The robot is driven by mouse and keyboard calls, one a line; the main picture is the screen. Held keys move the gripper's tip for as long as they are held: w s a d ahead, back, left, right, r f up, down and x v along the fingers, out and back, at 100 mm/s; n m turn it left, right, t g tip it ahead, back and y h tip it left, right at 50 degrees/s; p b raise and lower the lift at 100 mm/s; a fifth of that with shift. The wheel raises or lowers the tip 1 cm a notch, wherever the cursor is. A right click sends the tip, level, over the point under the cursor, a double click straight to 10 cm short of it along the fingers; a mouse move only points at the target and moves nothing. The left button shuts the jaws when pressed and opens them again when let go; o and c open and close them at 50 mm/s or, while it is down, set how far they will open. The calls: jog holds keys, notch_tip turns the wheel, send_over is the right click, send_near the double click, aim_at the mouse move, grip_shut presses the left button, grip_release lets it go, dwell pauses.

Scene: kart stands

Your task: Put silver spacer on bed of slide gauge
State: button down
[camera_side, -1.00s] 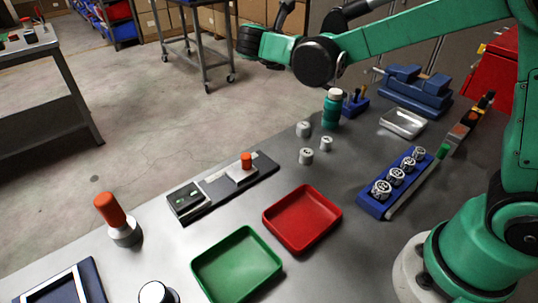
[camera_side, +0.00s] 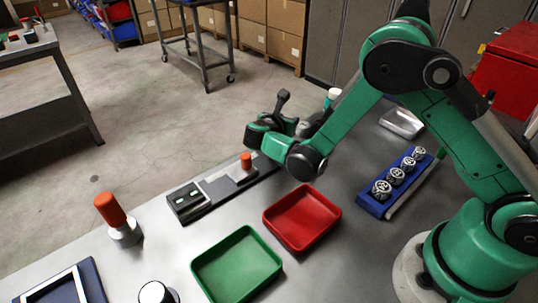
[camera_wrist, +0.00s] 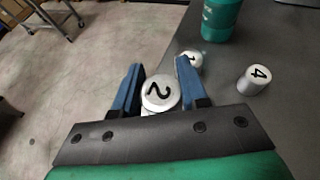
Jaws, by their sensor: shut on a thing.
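My gripper (camera_wrist: 160,66) has its two blue fingers closed around a silver spacer marked 2 (camera_wrist: 159,92) in the wrist view. Its numbered top faces the camera; I cannot tell whether it is off the table. Silver spacers marked 4 (camera_wrist: 257,79) and 1 (camera_wrist: 192,61) stand nearby, the 1 partly behind the right finger. In the side view my arm hides the fingertips and the held spacer. The slide gauge (camera_side: 218,186) lies left of my gripper, with a dark box at its left end and an orange knob (camera_side: 246,161) towards its right end.
A red tray (camera_side: 302,244) and a green tray (camera_side: 237,295) sit in front of the gauge. A blue rack (camera_side: 372,206) of silver cylinders is to the right. A teal bottle (camera_wrist: 221,20) stands beyond the spacers. An orange-handled tool (camera_side: 112,212) stands at left.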

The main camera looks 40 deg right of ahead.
jog(key=shift+f, duration=2)
jog(key=shift+f, duration=0.15)
jog(key=shift+c, duration=2.3)
grip_release()
